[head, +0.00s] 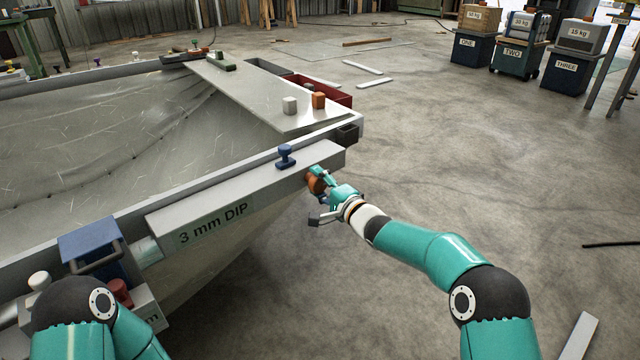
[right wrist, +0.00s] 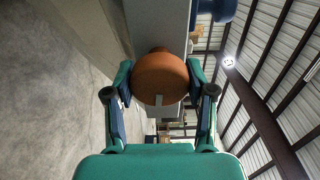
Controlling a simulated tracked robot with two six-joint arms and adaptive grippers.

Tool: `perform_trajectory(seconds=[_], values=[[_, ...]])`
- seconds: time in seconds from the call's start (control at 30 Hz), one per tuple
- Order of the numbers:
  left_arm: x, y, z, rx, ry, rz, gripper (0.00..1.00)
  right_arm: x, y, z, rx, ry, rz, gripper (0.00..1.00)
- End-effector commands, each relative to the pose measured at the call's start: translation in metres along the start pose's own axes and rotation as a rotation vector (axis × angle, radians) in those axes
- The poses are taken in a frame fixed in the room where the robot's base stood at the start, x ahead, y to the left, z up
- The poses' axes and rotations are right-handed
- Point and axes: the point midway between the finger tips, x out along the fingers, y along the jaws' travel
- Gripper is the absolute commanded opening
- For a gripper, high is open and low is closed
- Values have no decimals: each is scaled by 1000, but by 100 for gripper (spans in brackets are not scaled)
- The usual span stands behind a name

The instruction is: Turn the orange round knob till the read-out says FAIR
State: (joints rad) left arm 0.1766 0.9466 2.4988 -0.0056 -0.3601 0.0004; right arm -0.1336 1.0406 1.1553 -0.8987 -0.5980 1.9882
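The orange round knob (head: 316,183) sits on the right end of a long grey beam lying along the hull's near edge. In the right wrist view the knob (right wrist: 160,76) fills the space between the fingers, with a pale mark low on its face. My right gripper (head: 321,181) is closed around it, one finger on each side, seemingly touching; the wrist view shows both fingers (right wrist: 160,84). The read-out (head: 213,225) on the beam's front face says "3 mm DIP". Only part of my left arm shows at bottom left; its gripper is out of view.
A dark blue knob (head: 286,156) stands on the beam near its right end. A blue handled block (head: 92,247) is at the beam's left. A plank (head: 250,90) behind carries small blocks. Labelled crates (head: 566,70) stand far right. The floor on the right is mostly clear.

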Motion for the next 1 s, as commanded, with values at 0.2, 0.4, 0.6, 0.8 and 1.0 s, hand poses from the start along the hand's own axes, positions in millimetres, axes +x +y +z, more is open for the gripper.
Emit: perform_trajectory(seconds=[0.2,0.4,0.6,0.8,1.0], values=[[0,0,0,0,0,0,40,-1,2,-1,-1,1,4,20],[-1,0,0,0,0,0,40,0,3,-1,-33,2,2,20],[-3,1,0,0,0,0,40,0,3,-1,-126,1,-6,20],[-6,2,0,0,0,0,40,0,4,0,-280,0,-22,20],[-6,2,0,0,0,0,40,0,5,0,-466,-1,-42,20]])
